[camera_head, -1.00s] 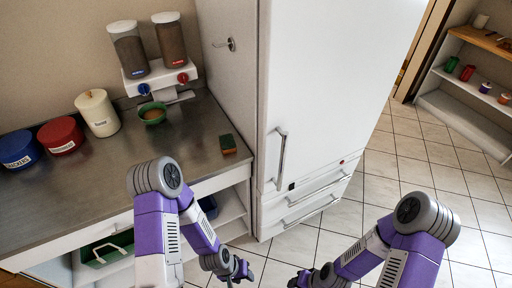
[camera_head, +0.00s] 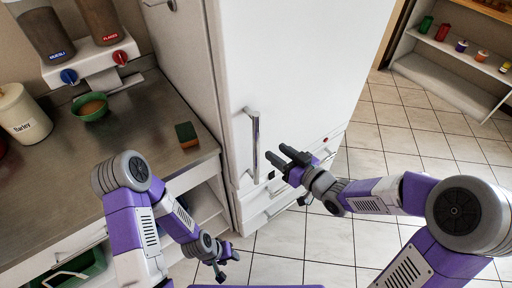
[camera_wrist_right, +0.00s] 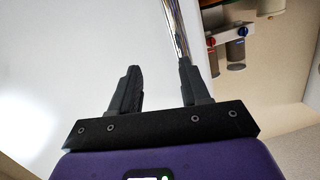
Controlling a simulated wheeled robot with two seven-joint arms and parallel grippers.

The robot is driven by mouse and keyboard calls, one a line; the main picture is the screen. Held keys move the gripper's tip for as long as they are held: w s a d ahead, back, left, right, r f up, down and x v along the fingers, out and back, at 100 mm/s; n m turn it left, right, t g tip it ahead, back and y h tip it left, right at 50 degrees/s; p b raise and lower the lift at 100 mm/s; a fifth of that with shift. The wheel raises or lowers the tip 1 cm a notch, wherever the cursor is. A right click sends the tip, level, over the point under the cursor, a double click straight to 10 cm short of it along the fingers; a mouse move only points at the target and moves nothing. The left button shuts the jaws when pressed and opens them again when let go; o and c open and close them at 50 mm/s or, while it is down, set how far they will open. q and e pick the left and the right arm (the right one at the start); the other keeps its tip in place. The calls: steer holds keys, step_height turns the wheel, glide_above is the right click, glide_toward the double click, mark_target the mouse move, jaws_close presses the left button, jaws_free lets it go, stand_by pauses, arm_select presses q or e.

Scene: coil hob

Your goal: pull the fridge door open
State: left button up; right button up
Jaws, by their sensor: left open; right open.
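The white fridge (camera_head: 290,70) stands upright at the centre with its door shut. Its vertical metal door handle (camera_head: 252,145) is near the door's left edge. My right gripper (camera_head: 275,153) is open and empty, its fingers pointing left at the handle's lower part, just right of it. In the right wrist view the handle (camera_wrist_right: 176,30) runs down to the right finger, which hides its lower end; I cannot tell if they touch. My left gripper (camera_head: 222,264) hangs low in front of the counter, open and away from the fridge.
A metal counter (camera_head: 130,150) at the left holds a green bowl (camera_head: 90,107), a sponge (camera_head: 187,134), a Barley canister (camera_head: 22,115) and a cereal dispenser (camera_head: 90,65). Fridge drawers (camera_head: 285,200) lie below the door. Tiled floor (camera_head: 400,135) is free to the right, before a white shelf (camera_head: 450,75).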

mark_target(259, 137)
step_height(259, 137, up, 5)
steer(key=s+a+n+y+b, duration=0.1)
steer(key=s+a+n+y, duration=0.1)
steer(key=n+y, duration=0.1)
steer(key=b+x, duration=0.1)
steer(key=x, duration=0.6)
steer(key=shift+w+d+f, duration=0.15)
steer(key=shift+w, duration=0.1)
arm_select(q)
step_height(259, 137, down, 3)
steer(key=shift+f, duration=0.2)
arm_select(e)
jaws_close()
